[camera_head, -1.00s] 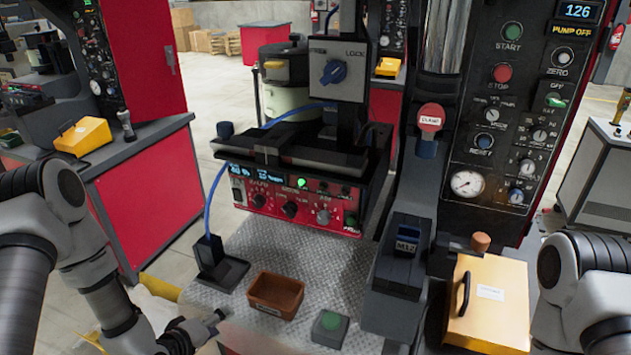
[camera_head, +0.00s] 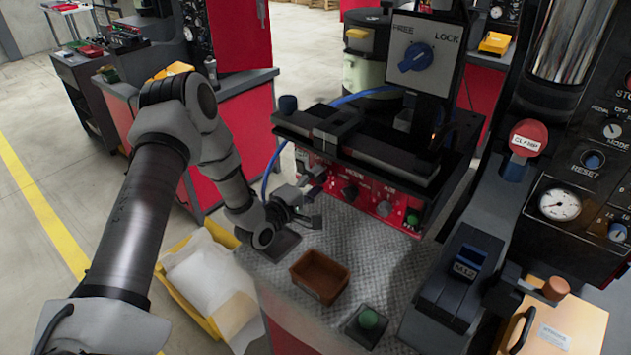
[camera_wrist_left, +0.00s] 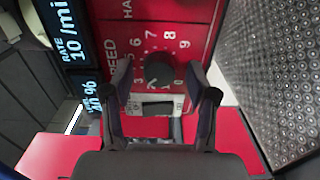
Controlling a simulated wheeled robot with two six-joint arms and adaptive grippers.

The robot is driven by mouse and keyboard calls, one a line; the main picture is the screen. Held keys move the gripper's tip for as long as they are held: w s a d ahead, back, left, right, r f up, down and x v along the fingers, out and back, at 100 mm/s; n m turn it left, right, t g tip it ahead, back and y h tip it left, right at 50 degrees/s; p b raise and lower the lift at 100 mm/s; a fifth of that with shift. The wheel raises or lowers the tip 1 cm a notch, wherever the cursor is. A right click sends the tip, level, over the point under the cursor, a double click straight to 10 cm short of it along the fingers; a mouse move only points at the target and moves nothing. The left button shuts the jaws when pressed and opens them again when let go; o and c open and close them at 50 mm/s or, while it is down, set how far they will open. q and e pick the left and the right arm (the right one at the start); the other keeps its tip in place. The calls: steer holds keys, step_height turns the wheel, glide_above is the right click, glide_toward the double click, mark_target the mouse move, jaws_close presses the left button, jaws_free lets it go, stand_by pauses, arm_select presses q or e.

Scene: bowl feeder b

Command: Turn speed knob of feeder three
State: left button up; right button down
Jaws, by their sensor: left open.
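A black knob (camera_wrist_left: 158,70) with a white numbered dial sits on the red feeder panel (camera_wrist_left: 150,10), next to a label of which "EED" reads. In the left wrist view my open left gripper (camera_wrist_left: 160,72) has one finger on each side of this knob; contact cannot be told. In the head view my left gripper (camera_head: 310,204) is at the left end of the red panel (camera_head: 400,200) and covers that part. Two more knobs, a black one (camera_head: 350,191) and a red-based one (camera_head: 383,207), show to its right. My right gripper is out of view.
A LOCK switch box (camera_head: 425,55) is above the panel. In the wrist view, displays (camera_wrist_left: 68,35) flank the knob's left.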

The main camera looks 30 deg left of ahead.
arm_select(q)
steer(key=shift+s+r, duration=0.1)
steer(key=shift+s, duration=0.05)
jaws_close()
steer(key=shift+m, duration=0.3)
steer(key=shift+m+b, duration=0.6)
steer(key=shift+m, duration=0.6)
steer(key=shift+m+b, duration=0.3)
steer(key=shift+m, duration=1.1)
steer(key=shift+r, duration=0.1)
